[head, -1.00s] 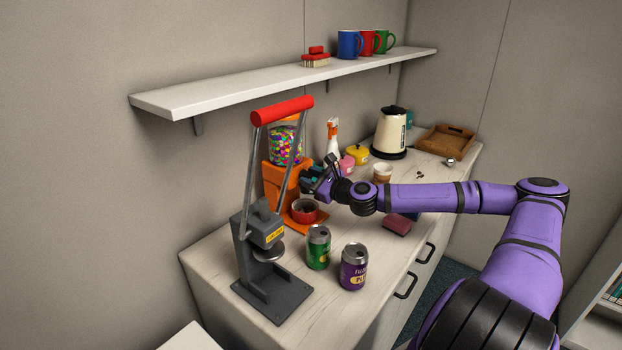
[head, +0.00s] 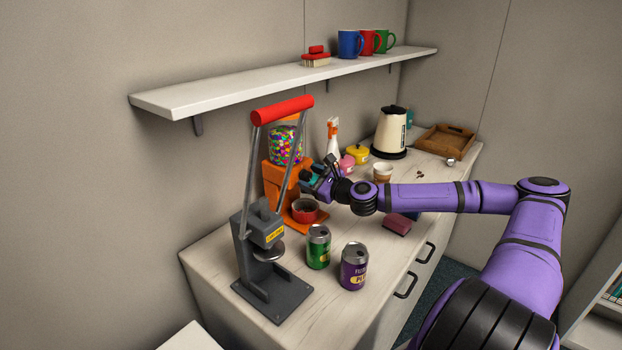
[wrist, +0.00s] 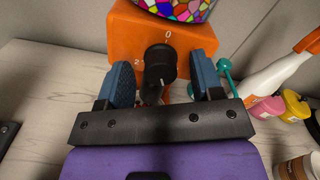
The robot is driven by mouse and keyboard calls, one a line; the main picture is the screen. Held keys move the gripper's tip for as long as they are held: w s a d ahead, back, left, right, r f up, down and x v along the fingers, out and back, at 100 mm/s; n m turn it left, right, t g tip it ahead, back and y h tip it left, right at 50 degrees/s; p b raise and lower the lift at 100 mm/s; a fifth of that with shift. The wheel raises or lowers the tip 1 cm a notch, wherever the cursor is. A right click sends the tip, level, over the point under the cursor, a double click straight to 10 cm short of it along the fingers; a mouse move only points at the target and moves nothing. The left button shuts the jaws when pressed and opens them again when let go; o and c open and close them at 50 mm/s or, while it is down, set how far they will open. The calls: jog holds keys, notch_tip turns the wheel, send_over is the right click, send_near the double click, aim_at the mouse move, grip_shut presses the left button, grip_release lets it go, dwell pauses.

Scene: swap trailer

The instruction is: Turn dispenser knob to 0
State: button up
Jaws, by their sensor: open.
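The orange candy dispenser (head: 274,182) stands on the counter behind the can crusher, with a clear jar of coloured candies on top. My gripper (head: 310,181) is at the dispenser's front. Its blue fingers are open, one on each side of the knob, with visible gaps. In the head view the knob is hidden by my gripper.
A grey can crusher (head: 262,262) with a red handle stands in front. A red bowl (head: 305,211) sits under the dispenser. A green can (head: 318,247), a purple can (head: 354,266) and a dark red block (head: 397,224) are nearby. A spray bottle (head: 332,140) stands behind.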

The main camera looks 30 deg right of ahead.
jog(key=v, duration=1)
jog(key=shift+s+d, duration=0.15)
jog(key=shift+s, duration=0.2)
jog(key=shift+f, duration=0.1)
jog(key=shift+o, duration=0.3)
